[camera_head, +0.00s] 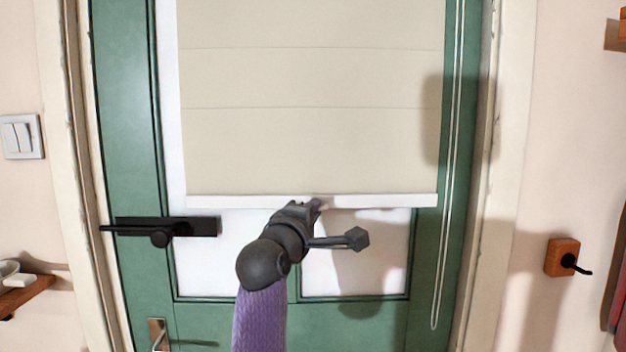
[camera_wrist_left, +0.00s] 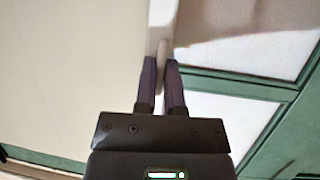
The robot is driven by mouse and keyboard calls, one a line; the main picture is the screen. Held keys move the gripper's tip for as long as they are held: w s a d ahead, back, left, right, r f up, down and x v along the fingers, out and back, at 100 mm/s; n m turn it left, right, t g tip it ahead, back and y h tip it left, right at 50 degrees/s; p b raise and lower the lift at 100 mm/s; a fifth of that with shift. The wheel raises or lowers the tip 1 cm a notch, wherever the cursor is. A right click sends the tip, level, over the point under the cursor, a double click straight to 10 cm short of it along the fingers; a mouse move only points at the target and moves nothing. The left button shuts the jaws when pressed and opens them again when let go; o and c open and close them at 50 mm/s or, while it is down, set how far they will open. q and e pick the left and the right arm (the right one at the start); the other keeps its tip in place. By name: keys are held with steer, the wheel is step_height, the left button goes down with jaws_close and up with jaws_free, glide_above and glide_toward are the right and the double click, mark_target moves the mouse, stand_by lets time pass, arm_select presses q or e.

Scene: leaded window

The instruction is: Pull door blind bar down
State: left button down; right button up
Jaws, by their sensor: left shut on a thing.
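The cream door blind (camera_head: 310,110) hangs over the glass of the green door (camera_head: 128,120). Its white bottom bar (camera_head: 390,200) runs level across the lower part of the window, with bare panes showing below it. My left gripper (camera_head: 315,204) reaches up to the middle of the bar. In the left wrist view, my left gripper's two dark fingers (camera_wrist_left: 160,82) are shut on the bar (camera_wrist_left: 161,30), which runs away between them. The fingertips are partly hidden in the head view. My right gripper is not in view.
A black door handle (camera_head: 170,227) sticks out at the left of the door. A looped cord (camera_head: 440,270) hangs at the right edge. A light switch (camera_head: 22,136) is on the left wall, and a wooden hook (camera_head: 562,257) is on the right wall.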

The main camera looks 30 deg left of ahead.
arm_select(q)
step_height(320, 180, down, 28)
steer(key=b, duration=1.1)
steer(key=shift+r, duration=0.2)
steer(key=shift+d+f, duration=0.1)
steer(key=c, duration=0.7)
jaws_free()
steer(key=shift+c, duration=0.2)
steer(key=s, duration=0.3)
steer(key=s+d+p, duration=0.1)
steer(key=s, duration=0.2)
steer(key=s+f+p, duration=0.1)
steer(key=s, duration=0.2)
steer(key=shift+s+d, duration=0.2)
steer(key=shift+s, duration=0.2)
